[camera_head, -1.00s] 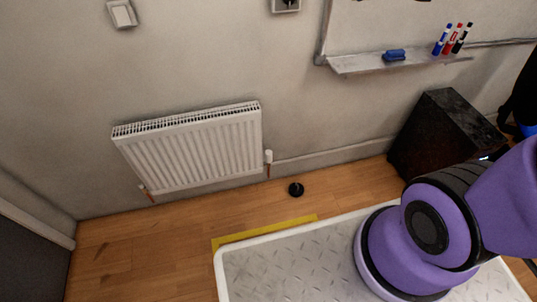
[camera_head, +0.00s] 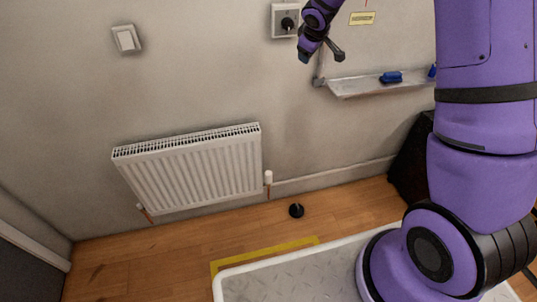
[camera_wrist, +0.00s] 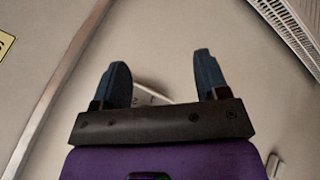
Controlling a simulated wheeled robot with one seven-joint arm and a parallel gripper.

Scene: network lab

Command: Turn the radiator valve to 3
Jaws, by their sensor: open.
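The white radiator valve (camera_head: 268,178) stands upright at the right end of the white radiator (camera_head: 190,172), low on the wall, in the head view. Its number marks are too small to read. My gripper (camera_head: 305,55) is high above it, near the wall plate and whiteboard tray. In the wrist view my gripper (camera_wrist: 162,78) is open, its two dark blue fingers apart and holding nothing. Between the fingers a pale curved part with small marks (camera_wrist: 150,94) shows, mostly hidden behind the gripper body. The radiator (camera_wrist: 290,30) shows at the upper right there; the valve cannot be made out.
A grey wall plate with a black knob (camera_head: 286,20) is beside my gripper. A whiteboard tray (camera_head: 360,86) with a blue eraser (camera_head: 391,77) juts out at right. A light switch (camera_head: 126,39) is at left. A round black object (camera_head: 296,210) lies on the floor near the valve.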

